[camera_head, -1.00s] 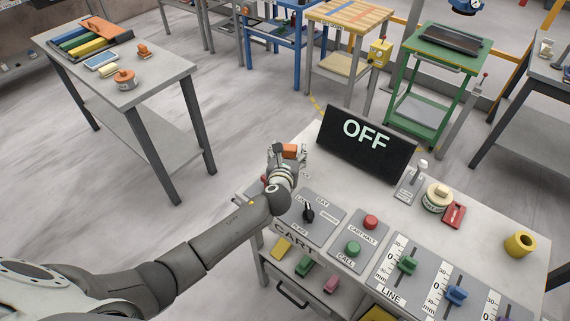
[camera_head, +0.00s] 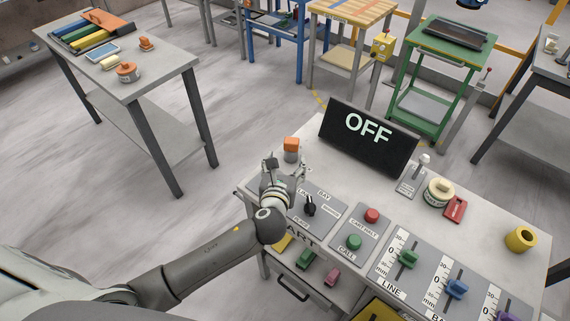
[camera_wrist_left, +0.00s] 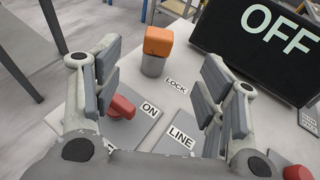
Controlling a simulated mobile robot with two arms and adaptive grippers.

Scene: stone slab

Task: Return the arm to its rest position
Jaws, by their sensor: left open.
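My left arm comes in from the left in the head view. Its gripper (camera_head: 270,166) is above the left end of the console table (camera_head: 476,222). In the left wrist view the gripper (camera_wrist_left: 152,95) is open, with nothing between its fingers. An orange-topped grey cylinder (camera_head: 291,148) stands just beyond the fingers, apart from them. It also shows in the wrist view (camera_wrist_left: 157,42), near a LOCK label. A red knob (camera_wrist_left: 122,107) by an ON label is partly hidden behind the left finger. My right gripper is in neither view.
A black OFF sign (camera_head: 368,138) stands at the table's back. A black selector (camera_head: 309,205), red button (camera_head: 371,215), green button (camera_head: 354,242) and sliders (camera_head: 408,259) lie to the right of the gripper. Open floor (camera_head: 240,110) separates the table from a side bench (camera_head: 150,75).

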